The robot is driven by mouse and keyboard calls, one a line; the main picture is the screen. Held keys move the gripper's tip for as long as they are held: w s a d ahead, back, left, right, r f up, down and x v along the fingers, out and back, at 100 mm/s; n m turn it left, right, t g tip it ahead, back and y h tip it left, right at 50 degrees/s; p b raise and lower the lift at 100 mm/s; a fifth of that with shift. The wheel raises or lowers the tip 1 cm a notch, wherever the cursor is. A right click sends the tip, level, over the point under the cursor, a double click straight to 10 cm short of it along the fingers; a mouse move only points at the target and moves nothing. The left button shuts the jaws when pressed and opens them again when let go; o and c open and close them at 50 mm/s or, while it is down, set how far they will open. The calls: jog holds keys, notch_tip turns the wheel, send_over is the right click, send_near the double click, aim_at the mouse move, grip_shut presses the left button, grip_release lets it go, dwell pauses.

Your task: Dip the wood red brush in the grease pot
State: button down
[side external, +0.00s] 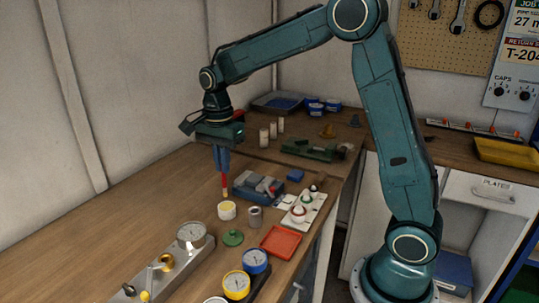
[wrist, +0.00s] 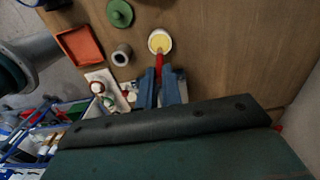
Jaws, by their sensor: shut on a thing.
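My gripper (side external: 222,163) is shut on the wood red brush (side external: 225,184), which hangs upright with its pale tip down. In the side external view the tip is just above the grease pot (side external: 227,211), a small white pot with yellow content. The wrist view shows the pot (wrist: 160,41) from above, with the red brush (wrist: 161,62) reaching from between the blue fingers (wrist: 160,87) toward its near edge. I cannot tell whether the tip touches the grease.
A grey metal cup (side external: 255,217), a green lid-like piece (side external: 233,238) and a red tray (side external: 281,242) stand near the pot. A grey-blue vise (side external: 258,187) and a white rack (side external: 302,208) are behind and right. The bench at left is clear.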

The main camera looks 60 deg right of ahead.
jog(key=shift+r, duration=1.8)
jog(key=shift+f, duration=0.1)
jog(key=w+a+f+n, duration=0.3)
jog(key=f+n, duration=0.3)
jog(key=n, duration=0.8)
jog(key=shift+w+a+n, duration=0.15)
jog(key=shift+a+n, duration=0.15)
jog(key=shift+a, duration=0.2)
